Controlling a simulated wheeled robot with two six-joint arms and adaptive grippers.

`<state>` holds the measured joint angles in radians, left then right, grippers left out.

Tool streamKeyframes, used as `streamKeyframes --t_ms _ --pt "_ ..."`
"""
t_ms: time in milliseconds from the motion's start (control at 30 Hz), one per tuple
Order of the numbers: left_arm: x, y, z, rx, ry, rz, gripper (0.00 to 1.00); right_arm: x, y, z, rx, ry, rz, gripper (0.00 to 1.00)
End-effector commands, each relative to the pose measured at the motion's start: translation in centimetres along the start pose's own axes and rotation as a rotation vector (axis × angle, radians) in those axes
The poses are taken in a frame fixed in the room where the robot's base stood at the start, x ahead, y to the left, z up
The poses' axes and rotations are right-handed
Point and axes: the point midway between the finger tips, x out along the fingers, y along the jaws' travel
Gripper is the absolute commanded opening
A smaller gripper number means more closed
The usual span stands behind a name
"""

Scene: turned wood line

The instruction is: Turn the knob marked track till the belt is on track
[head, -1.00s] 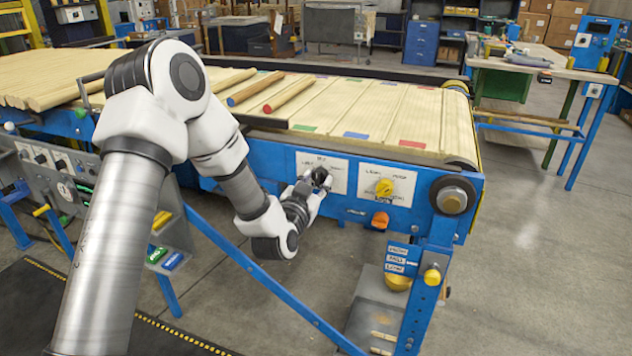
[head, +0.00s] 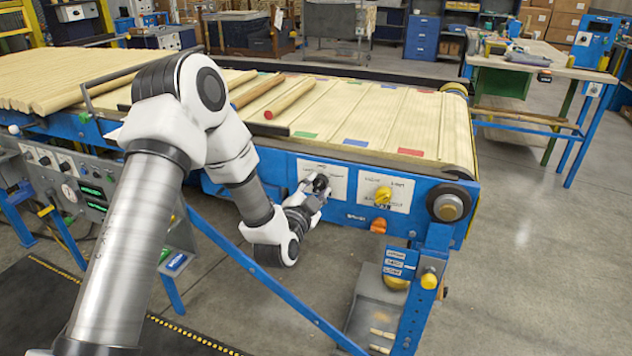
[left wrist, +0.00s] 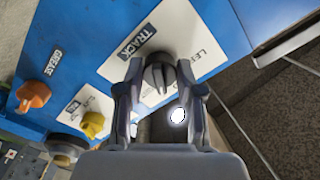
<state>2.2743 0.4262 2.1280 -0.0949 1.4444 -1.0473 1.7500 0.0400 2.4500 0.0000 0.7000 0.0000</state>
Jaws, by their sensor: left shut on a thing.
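The black knob (left wrist: 158,75) sits on a white plate marked TRACK (left wrist: 137,40) on the blue side of the belt frame. In the left wrist view it stands between the two fingers of my left gripper (left wrist: 159,98), which is shut on it. In the head view my left gripper (head: 318,188) is at the front plate (head: 332,174) and mostly hides the knob. The pale belt (head: 455,135) runs across the frame above. Whether it lies on track is hard to tell. My right gripper is out of view.
A yellow knob (head: 383,195) on a second plate and an orange knob (head: 378,226) sit to the right of the black knob. Wooden rods (head: 290,98) lie on the belt. A control panel (head: 90,185) stands at left. Floor at right (head: 530,250) is clear.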

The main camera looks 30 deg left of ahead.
Motion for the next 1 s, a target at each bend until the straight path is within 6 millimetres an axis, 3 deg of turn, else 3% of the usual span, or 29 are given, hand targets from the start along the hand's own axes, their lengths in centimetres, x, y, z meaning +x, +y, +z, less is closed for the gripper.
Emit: streamKeyframes --t_ms 500,1000 --pt "0.0 -0.3 -0.2 0.4 0.0 0.0 0.02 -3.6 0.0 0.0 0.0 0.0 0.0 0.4" --pt "0.0 -0.2 -0.1 0.501 0.001 -0.001 0.02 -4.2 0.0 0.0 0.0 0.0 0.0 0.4"
